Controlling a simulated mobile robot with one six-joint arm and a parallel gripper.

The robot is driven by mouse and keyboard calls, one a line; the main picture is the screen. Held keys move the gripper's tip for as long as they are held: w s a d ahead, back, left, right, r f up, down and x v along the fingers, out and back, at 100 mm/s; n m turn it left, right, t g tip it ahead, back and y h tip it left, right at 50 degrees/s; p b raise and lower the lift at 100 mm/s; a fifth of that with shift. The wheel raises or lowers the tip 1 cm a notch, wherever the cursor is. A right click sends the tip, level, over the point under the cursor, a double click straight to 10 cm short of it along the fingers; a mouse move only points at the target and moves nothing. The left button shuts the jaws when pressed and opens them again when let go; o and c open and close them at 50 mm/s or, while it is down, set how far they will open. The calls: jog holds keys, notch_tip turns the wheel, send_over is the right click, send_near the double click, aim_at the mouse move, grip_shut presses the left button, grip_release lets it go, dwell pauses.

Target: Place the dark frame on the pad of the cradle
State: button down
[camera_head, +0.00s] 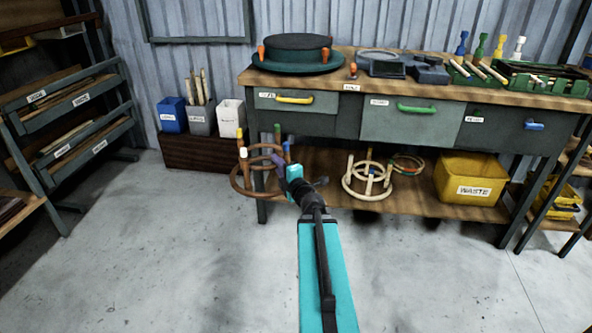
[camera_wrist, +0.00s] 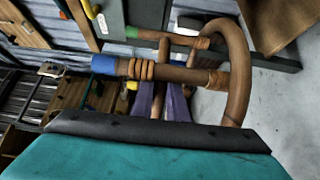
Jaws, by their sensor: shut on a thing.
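The dark frame (camera_head: 237,183) is brown bent rattan, with rings joined by posts that have coloured ends. In the head view it hangs in the air in front of the bench's left end, left of my gripper (camera_head: 282,166). In the wrist view the purple fingers of my gripper (camera_wrist: 163,97) are shut on a brown part of the dark frame (camera_wrist: 205,76); a blue-ended post and a green-ended post stick out to the left. On the bench top stands a grey-blue fixture (camera_head: 402,66) with dark flat parts; I cannot tell if it is the cradle.
The bench (camera_head: 345,82) also carries a green turntable (camera_head: 297,66) with orange knobs and a green tray (camera_head: 540,82). A pale frame (camera_head: 368,180) and a yellow waste bin (camera_head: 470,178) stand on its lower shelf. The floor in front is clear.

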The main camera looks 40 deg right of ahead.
jog(key=w+a+r+n+y, duration=0.2)
jog(key=a+y, duration=0.1)
jog(key=a, duration=0.4)
jog(key=w+a+r+n+y, duration=0.1)
jog(key=w+a+n+y, duration=0.1)
jog(key=a+y, duration=0.35)
jog(key=w+a+r+n+y, duration=0.2)
jog(key=a+n, duration=0.1)
jog(key=a, duration=0.6)
jog(key=s+a+n+g+y, duration=0.2)
jog(key=a+n+g+y, duration=0.1)
jog(key=a, duration=0.8)
jog(key=s+a+n+g+y, duration=0.2)
jog(key=a+y, duration=0.4)
jog(key=a, duration=0.6)
jog(key=shift+s+r+n+g, duration=0.15)
jog(key=shift+n+g, duration=0.75)
jog(key=shift+n, duration=0.2)
